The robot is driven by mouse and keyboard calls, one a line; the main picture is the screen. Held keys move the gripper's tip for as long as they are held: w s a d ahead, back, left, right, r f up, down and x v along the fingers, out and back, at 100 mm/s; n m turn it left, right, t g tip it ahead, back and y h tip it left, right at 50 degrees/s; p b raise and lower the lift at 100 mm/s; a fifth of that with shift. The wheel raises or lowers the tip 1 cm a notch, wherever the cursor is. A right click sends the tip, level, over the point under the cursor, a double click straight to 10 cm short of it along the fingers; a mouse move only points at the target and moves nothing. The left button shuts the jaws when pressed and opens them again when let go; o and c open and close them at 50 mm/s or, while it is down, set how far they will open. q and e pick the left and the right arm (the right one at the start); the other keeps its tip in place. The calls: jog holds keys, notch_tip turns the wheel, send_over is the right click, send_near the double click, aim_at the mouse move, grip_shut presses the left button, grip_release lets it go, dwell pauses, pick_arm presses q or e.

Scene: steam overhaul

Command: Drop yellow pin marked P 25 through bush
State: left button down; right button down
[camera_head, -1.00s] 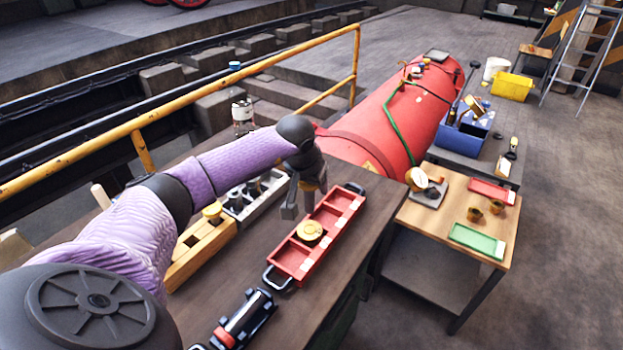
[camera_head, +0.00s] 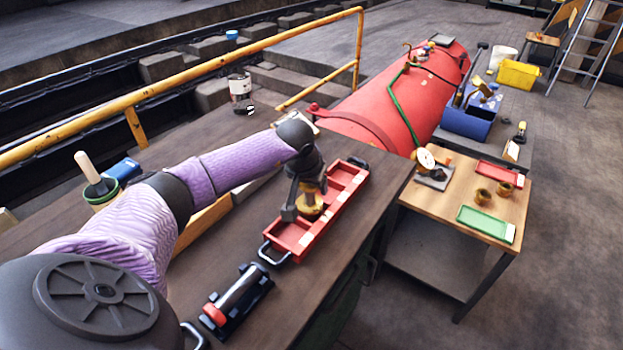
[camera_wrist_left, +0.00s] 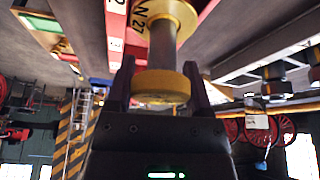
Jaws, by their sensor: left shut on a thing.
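My left gripper (camera_head: 303,194) is over the red tray (camera_head: 284,239) and shut on a yellow-headed pin. In the left wrist view, the pin's round yellow head (camera_wrist_left: 161,87) is between the two fingers. Its grey shank runs away from the gripper to a wide yellow bush (camera_wrist_left: 181,12). The bush (camera_head: 311,214) sits in a compartment of the tray, partly hidden by my gripper. A marking beside the shank looks like N 27; no P 25 marking is readable. The shank's end is hidden at the bush, so I cannot tell how deep it is. My right gripper is not in view.
A black stand with a metal cylinder (camera_head: 240,292) lies in front of the tray. A wooden block (camera_head: 203,222) is partly behind my arm. A red boiler (camera_head: 385,105) stands beyond the bench. At right, a small table holds a green tray (camera_head: 486,223) and two brass bushes.

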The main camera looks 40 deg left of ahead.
pick_arm(q)
grip_release()
jog(key=p+v, duration=0.2)
jog(key=v, duration=0.8)
dwell(0.6)
